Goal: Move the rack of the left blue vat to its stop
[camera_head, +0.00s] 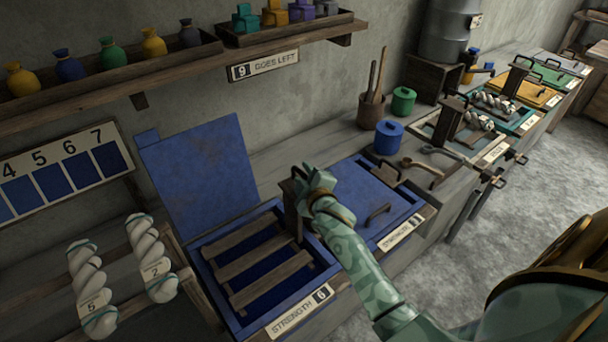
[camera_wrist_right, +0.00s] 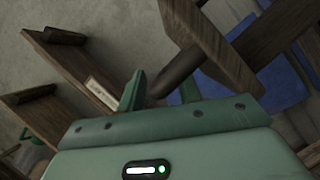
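The left blue vat (camera_head: 206,277) stands with its lid (camera_head: 205,170) raised, behind a STRENGTH 6 label. Its rack (camera_head: 256,262), several wooden slats, lies across the dark blue opening. A wooden upright (camera_head: 293,208) rises at the vat's right end. My right gripper (camera_head: 311,180) is at the top of this upright. In the right wrist view, the fingers of my right gripper (camera_wrist_right: 162,92) stand apart, with a dark round bar (camera_wrist_right: 181,70) running between them beside wood. Whether they press on the bar is unclear. My left gripper is out of view.
Skeins (camera_head: 150,258) hang on a rack at left. A shelf (camera_head: 170,72) of bottles runs above. Pots (camera_head: 389,137) and more vats line the counter. Grey floor at right is clear.

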